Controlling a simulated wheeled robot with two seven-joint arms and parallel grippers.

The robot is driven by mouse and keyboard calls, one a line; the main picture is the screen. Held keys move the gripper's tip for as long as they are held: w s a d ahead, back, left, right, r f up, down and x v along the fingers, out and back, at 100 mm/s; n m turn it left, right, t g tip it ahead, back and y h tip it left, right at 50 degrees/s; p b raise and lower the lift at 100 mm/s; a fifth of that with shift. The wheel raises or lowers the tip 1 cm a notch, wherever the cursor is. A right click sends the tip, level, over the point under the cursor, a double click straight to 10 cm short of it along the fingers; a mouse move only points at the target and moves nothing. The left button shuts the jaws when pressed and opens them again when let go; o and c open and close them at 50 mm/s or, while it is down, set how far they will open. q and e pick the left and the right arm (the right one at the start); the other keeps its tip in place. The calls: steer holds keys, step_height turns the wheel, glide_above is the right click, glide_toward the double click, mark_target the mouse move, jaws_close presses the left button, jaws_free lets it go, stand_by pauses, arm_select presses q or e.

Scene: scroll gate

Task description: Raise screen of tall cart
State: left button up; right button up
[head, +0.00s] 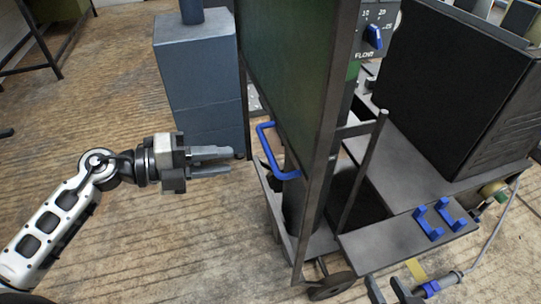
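The tall cart (300,225) is a dark metal frame on wheels. Its screen (290,60) is a large dark green panel in a grey frame, with the top cut off by the picture edge. A blue handle (267,148) sits on the screen's lower left side. My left gripper (230,160) is to the left of the handle and apart from it, pointing right. Its two fingers are spread with a gap between them, and nothing is held.
A blue-grey cabinet (200,85) stands behind my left gripper. A black box (450,90) and a control panel with a blue knob (374,37) are on the right. Blue brackets (440,220) sit on a low shelf, with a hose nearby. Wooden floor on the left is mostly clear.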

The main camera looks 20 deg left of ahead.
mark_target(268, 157)
arm_select(q)
steer(key=x, duration=1)
steer(key=shift+w+d+f, duration=0.1)
steer(key=shift+w+d, duration=0.05)
steer(key=shift+d, duration=0.15)
jaws_close()
